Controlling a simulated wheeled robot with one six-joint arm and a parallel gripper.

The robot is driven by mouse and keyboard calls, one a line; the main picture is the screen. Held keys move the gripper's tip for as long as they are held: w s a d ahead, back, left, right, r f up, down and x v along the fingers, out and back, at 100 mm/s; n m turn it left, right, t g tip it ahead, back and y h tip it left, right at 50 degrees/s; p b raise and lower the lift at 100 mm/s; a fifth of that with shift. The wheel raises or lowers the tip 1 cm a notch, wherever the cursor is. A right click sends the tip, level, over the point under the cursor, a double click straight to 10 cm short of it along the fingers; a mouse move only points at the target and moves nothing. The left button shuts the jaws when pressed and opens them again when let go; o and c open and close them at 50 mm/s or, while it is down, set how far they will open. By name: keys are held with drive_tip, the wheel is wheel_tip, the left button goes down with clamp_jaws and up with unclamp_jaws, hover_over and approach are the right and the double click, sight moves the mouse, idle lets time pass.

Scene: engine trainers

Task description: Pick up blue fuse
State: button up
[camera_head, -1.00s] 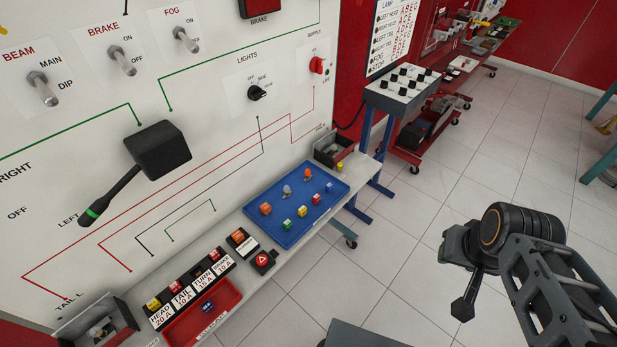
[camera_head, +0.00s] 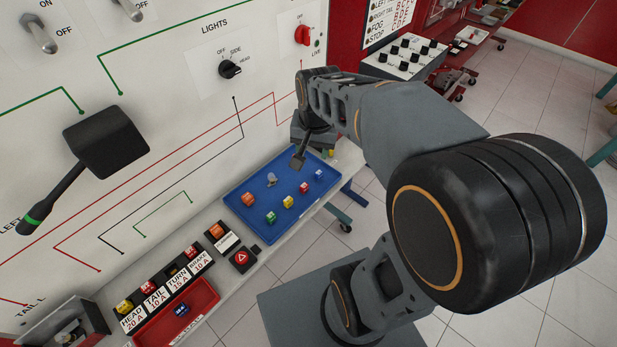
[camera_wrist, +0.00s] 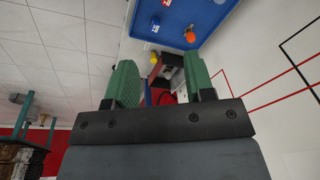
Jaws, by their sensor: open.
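A blue fuse (camera_head: 319,174) stands near the far right corner of the blue tray (camera_head: 243,220) on the shelf, past a red, a yellow and a green fuse. It also shows near the top of the wrist view (camera_wrist: 155,24), at the tray's edge. A second, dark blue fuse (camera_head: 181,308) lies in the red tray (camera_head: 208,299) at the front. My gripper (camera_head: 298,163) hangs over the far end of the blue tray, left of the first blue fuse in the head view. In the wrist view its green fingers (camera_wrist: 162,85) are apart with nothing held between them.
The upright panel with switches and a lever stalk (camera_head: 105,140) stands close behind the shelf. An orange fuse (camera_head: 247,198) and a grey bulb (camera_head: 271,180) are also in the blue tray. A yellow object (camera_wrist: 153,57) and an open box lie beyond the tray.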

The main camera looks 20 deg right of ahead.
drive_tip(key=w+d+f+m+g+b, duration=0.2)
drive_tip(key=w+d+f+m, duration=0.2)
drive_tip(key=w+f+m, duration=0.3)
hover_over(316, 174)
wheel_tip(316, 174, down, 8)
drive_tip(key=shift+f+b, duration=0.65)
drive_tip(key=shift+f, duration=2.4)
drive_tip(key=shift+s, duration=0.1)
clamp_jaws()
